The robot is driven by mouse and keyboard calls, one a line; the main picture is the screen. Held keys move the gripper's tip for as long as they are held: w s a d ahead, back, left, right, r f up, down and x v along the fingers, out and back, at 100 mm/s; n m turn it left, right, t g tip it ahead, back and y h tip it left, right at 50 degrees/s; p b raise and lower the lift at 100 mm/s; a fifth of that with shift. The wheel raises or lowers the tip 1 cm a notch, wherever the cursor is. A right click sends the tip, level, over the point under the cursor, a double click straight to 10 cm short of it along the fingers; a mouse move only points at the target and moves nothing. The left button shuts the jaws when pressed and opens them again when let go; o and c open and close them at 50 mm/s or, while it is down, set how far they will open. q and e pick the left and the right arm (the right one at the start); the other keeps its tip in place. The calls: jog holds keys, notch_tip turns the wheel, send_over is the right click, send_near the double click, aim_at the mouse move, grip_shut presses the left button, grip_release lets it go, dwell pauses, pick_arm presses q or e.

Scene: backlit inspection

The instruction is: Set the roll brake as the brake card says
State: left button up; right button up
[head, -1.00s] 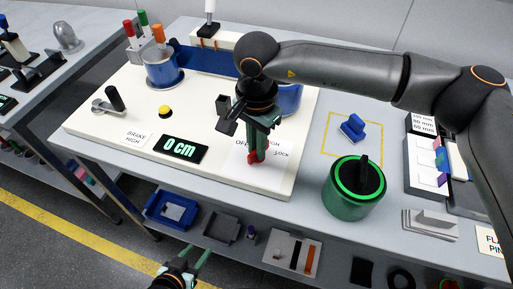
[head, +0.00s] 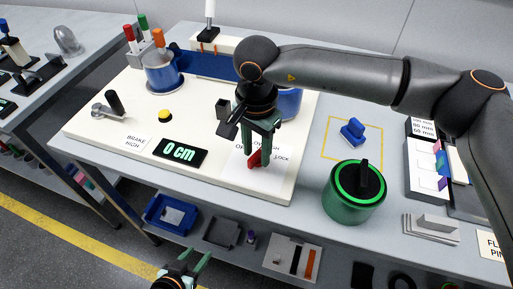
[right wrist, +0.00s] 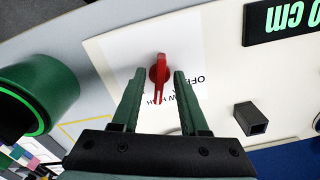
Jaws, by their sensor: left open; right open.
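The brake card (head: 136,141) on the white board reads BRAKE HIGH. The red brake knob (head: 254,159) stands on a white label sheet (head: 280,178) marked OFF, LOW, HIGH and LOCK, partly hidden by my gripper. In the right wrist view the knob (right wrist: 159,72) has its white-lined arm towards my palm, by the LOW and HIGH print; I cannot tell exactly which mark it meets. My right gripper (head: 262,154) is open over the knob, its fingers (right wrist: 155,76) on either side and apart from it. My left gripper (head: 187,262) is open and empty at the bottom edge.
A display (head: 180,152) reads 0 cm. A yellow button (head: 165,115), a crank (head: 108,106) and blue rolls (head: 163,78) are on the board. A green canister (head: 350,200) and a blue block (head: 352,130) stand to the right. Bins sit on the shelf below.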

aim_at(256, 153)
notch_tip(256, 153, up, 13)
jog(key=shift+f, duration=0.2)
dwell(0.6)
